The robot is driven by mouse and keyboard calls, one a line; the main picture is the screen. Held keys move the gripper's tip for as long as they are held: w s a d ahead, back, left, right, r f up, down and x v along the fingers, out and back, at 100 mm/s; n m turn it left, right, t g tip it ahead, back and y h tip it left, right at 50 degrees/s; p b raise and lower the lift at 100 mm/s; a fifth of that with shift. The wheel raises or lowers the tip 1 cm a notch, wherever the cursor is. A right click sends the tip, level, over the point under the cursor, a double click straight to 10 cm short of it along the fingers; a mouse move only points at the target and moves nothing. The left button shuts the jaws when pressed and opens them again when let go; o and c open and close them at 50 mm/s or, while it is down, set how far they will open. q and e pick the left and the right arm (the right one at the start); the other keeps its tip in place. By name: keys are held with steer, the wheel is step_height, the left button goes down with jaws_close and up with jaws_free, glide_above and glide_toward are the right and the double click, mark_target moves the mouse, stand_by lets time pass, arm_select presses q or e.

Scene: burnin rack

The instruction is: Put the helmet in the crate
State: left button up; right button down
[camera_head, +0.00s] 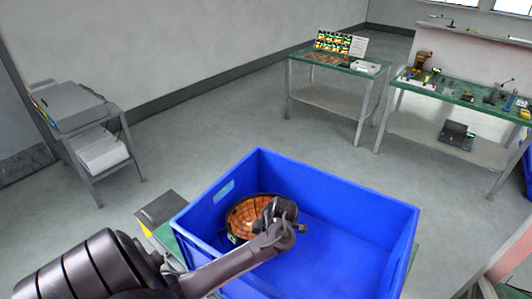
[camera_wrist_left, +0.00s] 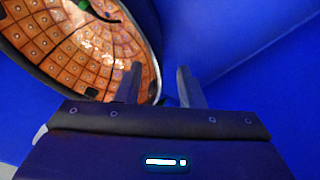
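The helmet (camera_head: 243,216) lies inside the blue crate (camera_head: 340,192), near its left end, with its orange tiled inner side facing up. My left gripper (camera_head: 279,212) is inside the crate at the helmet's right side. In the wrist view my left gripper (camera_wrist_left: 160,82) has its fingers apart, with the helmet's rim edge showing between them. I cannot tell if they touch it. My right gripper is not in view.
The crate's blue walls stand around the left gripper, and its right part is empty. A grey side table (camera_head: 82,133) stands at the left. Two green-topped benches, one bearing a panel (camera_head: 332,42) and one bearing tools (camera_head: 490,97), stand farther back. Open floor lies between.

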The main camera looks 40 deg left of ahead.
arm_select(q)
steer(key=b+v, duration=0.1)
steer(key=v, duration=0.8)
steer(key=shift+d+r, duration=0.2)
